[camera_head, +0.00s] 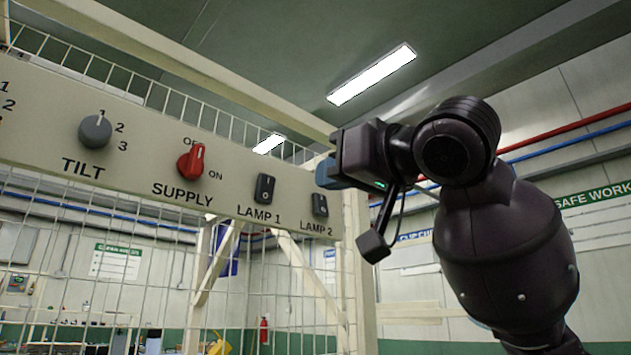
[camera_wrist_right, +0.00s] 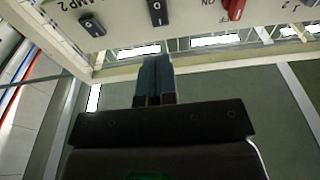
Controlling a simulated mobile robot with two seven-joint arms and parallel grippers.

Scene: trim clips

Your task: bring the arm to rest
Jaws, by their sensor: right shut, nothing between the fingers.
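My right gripper (camera_head: 326,172) is raised at the right end of a beige control panel (camera_head: 225,207) in the head view. The panel carries a grey TILT knob (camera_head: 95,132), a red SUPPLY knob (camera_head: 191,161) pointing up, and black rocker switches LAMP 1 (camera_head: 264,188) and LAMP 2 (camera_head: 320,205). My left gripper is not in view.
A wire mesh fence (camera_head: 150,235) with a beige frame post (camera_head: 357,270) stands below and behind the panel. Red and blue pipes run along the back wall. A fire extinguisher (camera_head: 264,330) stands far behind. The space right of the post looks open around my arm.

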